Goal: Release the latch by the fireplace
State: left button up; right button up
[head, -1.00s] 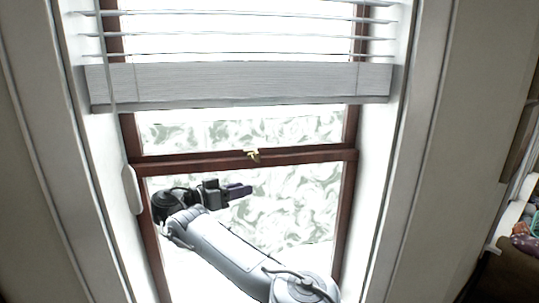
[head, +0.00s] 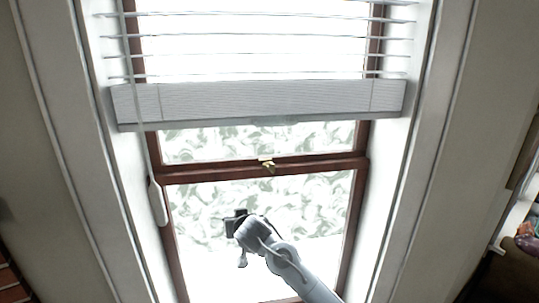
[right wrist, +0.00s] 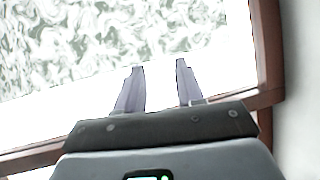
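A small brass latch (head: 267,165) sits on the dark red-brown middle rail (head: 215,173) of the window, in the head view. My right gripper (head: 236,222) is below and a little left of the latch, in front of the lower pane and apart from the latch. In the right wrist view, the two pale purple fingers of this gripper (right wrist: 159,64) stand apart with nothing between them. That view shows patterned glass and the red-brown frame beyond them, and the latch does not show there. My left gripper is not in view.
A grey-white blind (head: 255,100) hangs over the upper window, its bottom bar above the latch. A white cord weight (head: 158,203) hangs at the left frame side. White reveals flank the window. Brickwork (head: 12,285) shows at lower left, and colourful items at the right edge.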

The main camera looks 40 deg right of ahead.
aim_at(274, 165)
jog(key=s+d+r+n+t+p, duration=0.1)
jog(key=s+d+r+t, duration=0.2)
jog(key=s+d+r, duration=0.4)
jog(key=s+d+r+t+p, duration=0.15)
jog(key=s+d+r, duration=0.25)
jog(key=r, duration=0.4)
jog(key=shift+t+h, duration=0.4)
jog(key=shift+t, duration=0.05)
jog(key=x, duration=0.3)
jog(key=p+x, duration=0.1)
jog(key=x, duration=0.2)
jog(key=p+x, duration=0.1)
jog(key=x, duration=0.2)
jog(key=shift+w+r, duration=0.1)
jog(key=shift+r, duration=0.2)
jog(key=shift+p+x, duration=0.35)
jog(key=shift+x, duration=0.45)
jog(key=shift+d+f, duration=0.1)
jog(key=shift+f, duration=0.05)
jog(key=shift+c, duration=0.3)
grip_shut()
